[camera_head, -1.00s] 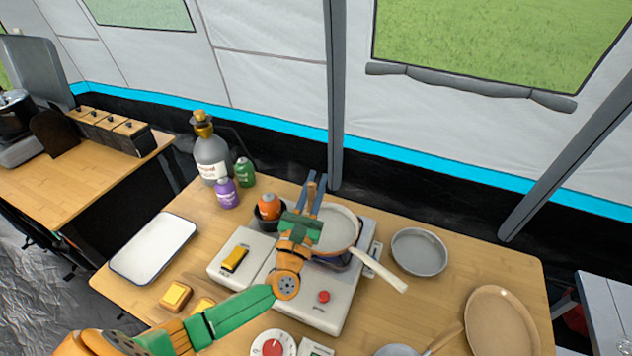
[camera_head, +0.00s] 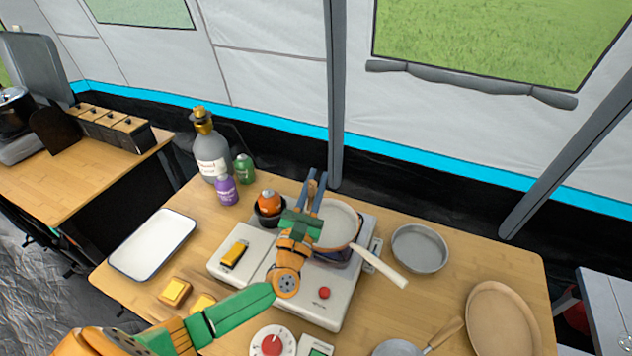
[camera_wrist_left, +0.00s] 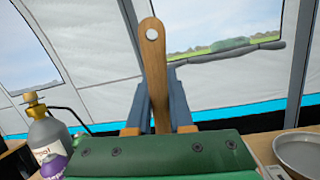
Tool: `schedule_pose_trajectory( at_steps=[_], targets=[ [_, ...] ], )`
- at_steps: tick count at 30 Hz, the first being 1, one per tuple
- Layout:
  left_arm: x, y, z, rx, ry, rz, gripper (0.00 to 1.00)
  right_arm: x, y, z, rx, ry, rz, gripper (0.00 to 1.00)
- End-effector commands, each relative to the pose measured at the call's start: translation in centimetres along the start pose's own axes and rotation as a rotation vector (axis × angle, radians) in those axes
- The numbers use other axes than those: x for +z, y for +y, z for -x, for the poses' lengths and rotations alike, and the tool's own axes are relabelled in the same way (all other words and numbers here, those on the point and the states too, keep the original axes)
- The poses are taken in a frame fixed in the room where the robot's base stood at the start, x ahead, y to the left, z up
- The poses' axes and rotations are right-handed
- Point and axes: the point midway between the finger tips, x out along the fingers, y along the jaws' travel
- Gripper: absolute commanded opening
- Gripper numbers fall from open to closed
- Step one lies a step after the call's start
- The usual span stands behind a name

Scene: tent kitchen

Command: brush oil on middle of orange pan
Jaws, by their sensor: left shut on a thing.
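The pan (camera_head: 344,219) with a pale inside and an orange-brown rim sits on the burner of the camp stove (camera_head: 335,297), its cream handle pointing to the lower right. My left gripper (camera_head: 316,186) is in front of the pan's left side and covers part of it. It is shut on the brush, whose wooden handle (camera_wrist_left: 154,70) with a hole at its end stands up between the fingers in the left wrist view. The bristles are hidden, so I cannot tell whether they touch the pan. My right gripper is not in view.
A dark bowl (camera_head: 264,219) holding an orange-topped bottle (camera_head: 269,203) stands left of the gripper. A grey metal plate (camera_head: 419,249) lies to the right. A white tray (camera_head: 153,245), a gas bottle (camera_head: 212,155) and two small bottles stand at the left.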

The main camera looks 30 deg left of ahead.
Motion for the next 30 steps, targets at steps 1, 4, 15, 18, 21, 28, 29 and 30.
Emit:
schedule_pose_trajectory(
  at_steps=[1,4,15,18,21,28,29,30],
  targets=[
    [-0.2,0.0,0.1,0.0,0.0,0.0,0.0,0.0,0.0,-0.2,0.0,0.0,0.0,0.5],
    [-0.4,-0.1,0.1,0.0,0.0,0.0,0.0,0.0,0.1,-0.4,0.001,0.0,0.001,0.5],
    [-0.5,-0.4,0.4,0.0,0.001,0.002,0.0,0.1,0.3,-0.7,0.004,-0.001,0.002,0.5],
    [-0.1,-1.5,1.0,0.0,0.0,0.004,0.0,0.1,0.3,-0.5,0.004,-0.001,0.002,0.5],
    [0.2,-2.5,1.7,0.001,0.001,0.003,0.0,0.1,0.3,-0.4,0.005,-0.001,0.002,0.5],
    [0.6,-3.6,2.4,0.001,0.0,0.001,0.0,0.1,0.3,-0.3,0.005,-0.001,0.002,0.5],
    [0.7,-3.8,2.5,0.001,0.0,0.001,0.0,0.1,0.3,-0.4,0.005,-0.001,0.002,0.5],
    [0.7,-4.1,2.7,0.0,0.001,0.001,0.0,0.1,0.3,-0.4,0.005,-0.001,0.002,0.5]
  ],
)
